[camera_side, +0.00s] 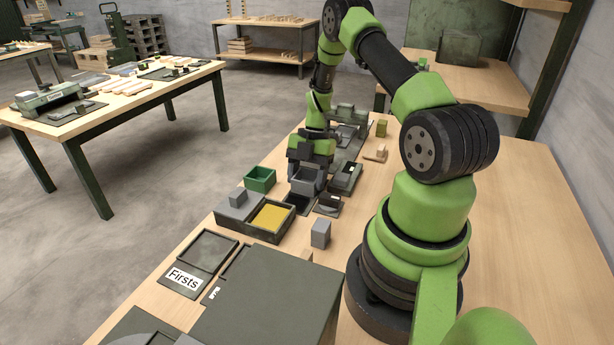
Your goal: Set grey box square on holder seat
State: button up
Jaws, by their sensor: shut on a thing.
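My gripper (308,166) points down over the middle of the bench and is shut on the grey box (306,187). The box looks upright, and its upper part is partly hidden by the fingers. A dark, low holder (299,206) lies directly under or just in front of the box. I cannot tell whether the box touches the holder seat or hangs slightly above it.
A green box (260,179) stands left of my gripper. A dark tray (262,238) with a yellow filling and a grey block is in front. A separate grey block (320,234) stands nearby. Dark fixtures (345,178) sit close on the right.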

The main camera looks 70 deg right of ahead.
jog(key=o, duration=1)
jog(key=shift+r, duration=3.5)
